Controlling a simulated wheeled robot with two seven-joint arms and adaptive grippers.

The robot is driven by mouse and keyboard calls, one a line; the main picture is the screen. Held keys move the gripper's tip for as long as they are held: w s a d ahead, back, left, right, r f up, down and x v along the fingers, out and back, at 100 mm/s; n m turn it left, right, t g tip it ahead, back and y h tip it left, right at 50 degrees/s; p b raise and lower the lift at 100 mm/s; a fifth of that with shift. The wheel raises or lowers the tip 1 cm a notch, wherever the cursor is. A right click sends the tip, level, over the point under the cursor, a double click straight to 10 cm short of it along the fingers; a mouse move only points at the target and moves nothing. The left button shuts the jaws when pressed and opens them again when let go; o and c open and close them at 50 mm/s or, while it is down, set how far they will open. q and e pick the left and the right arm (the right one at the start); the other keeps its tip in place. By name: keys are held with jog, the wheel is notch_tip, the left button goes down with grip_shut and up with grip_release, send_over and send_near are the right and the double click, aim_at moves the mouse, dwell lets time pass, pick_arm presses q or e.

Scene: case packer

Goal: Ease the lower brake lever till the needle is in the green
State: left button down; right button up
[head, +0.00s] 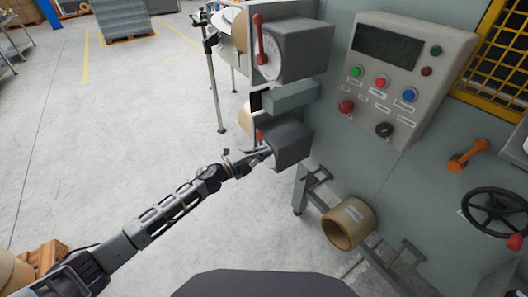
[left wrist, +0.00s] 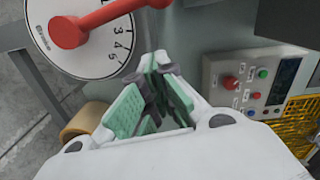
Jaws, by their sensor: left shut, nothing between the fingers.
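The lower brake unit is a grey box (head: 291,144) on the machine's left side, with a bit of its red lever (head: 260,136) showing at its left edge. My left gripper (head: 262,155) is at the front left of this box, just below the lever. No needle or green band can be made out. My right gripper is out of view.
An upper box (head: 303,48) carries another red lever (head: 260,40) over a dial. A control panel (head: 398,75) with buttons is to the right. A cardboard roll (head: 348,225), an orange handle (head: 468,156) and a black handwheel (head: 495,211) are lower.

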pick_arm(q)
jog(key=b+v, duration=0.1)
jog(key=v, duration=0.8)
jog(key=shift+a, duration=0.3)
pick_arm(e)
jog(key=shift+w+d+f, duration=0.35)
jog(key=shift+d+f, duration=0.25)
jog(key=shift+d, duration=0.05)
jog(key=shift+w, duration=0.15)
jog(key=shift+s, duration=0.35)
pick_arm(q)
jog(key=c, duration=2.2)
grip_release()
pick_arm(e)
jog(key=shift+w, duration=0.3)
